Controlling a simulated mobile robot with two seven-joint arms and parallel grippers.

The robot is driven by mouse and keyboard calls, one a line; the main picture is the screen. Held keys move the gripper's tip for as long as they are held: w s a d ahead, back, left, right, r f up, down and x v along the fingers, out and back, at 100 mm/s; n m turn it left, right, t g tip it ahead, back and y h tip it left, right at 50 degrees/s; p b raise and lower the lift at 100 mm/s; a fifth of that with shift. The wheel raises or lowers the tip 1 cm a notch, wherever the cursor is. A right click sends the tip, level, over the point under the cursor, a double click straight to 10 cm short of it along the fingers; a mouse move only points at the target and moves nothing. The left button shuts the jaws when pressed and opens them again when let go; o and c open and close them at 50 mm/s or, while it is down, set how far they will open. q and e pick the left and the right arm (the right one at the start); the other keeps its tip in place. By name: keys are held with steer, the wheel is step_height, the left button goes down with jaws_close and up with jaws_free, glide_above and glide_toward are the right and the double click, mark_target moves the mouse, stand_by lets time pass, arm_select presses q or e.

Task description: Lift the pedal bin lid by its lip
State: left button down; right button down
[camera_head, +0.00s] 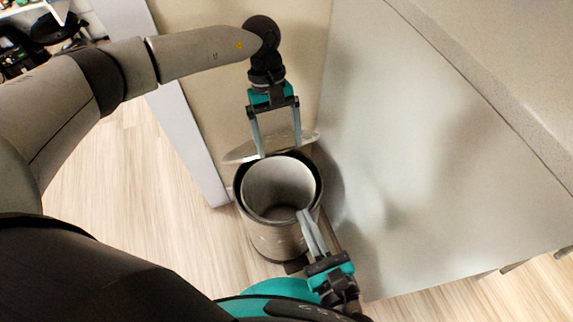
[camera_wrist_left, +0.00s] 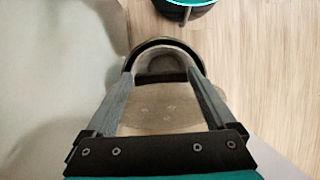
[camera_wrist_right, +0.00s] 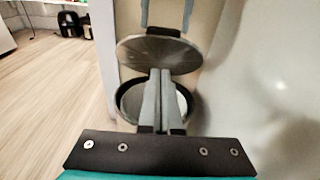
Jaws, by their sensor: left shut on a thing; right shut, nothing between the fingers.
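The pedal bin (camera_head: 270,236) is a grey metal cylinder with a dark rim, and its open mouth shows the inside. Its round metal lid (camera_head: 242,151) stands raised and tilted at the back of the mouth; its disc also shows in the right wrist view (camera_wrist_right: 140,52). My left gripper (camera_head: 280,153) is above the bin, its fingers wide apart and closed on the sides of the dark lid lip (camera_wrist_left: 160,77). My right gripper (camera_head: 303,214) is shut and empty, with its fingertips at the near right part of the bin's mouth. Contact with the rim is unclear.
A pale panel (camera_head: 430,170) stands close on the right of the bin. A beige wall (camera_head: 190,60) with a white edge (camera_head: 190,135) is behind and left. Open wooden floor (camera_head: 120,195) lies to the left. Dark items (camera_head: 25,45) sit far back left.

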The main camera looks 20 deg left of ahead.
arm_select(q)
steer(key=shift+a+f, duration=0.15)
steer(key=shift+a, duration=0.05)
arm_select(e)
steer(key=r+x, duration=0.2)
steer(key=x, duration=1)
steer(key=shift+w+a+r, duration=0.25)
steer(key=shift+w+r, duration=0.05)
steer(key=shift+w, duration=0.2)
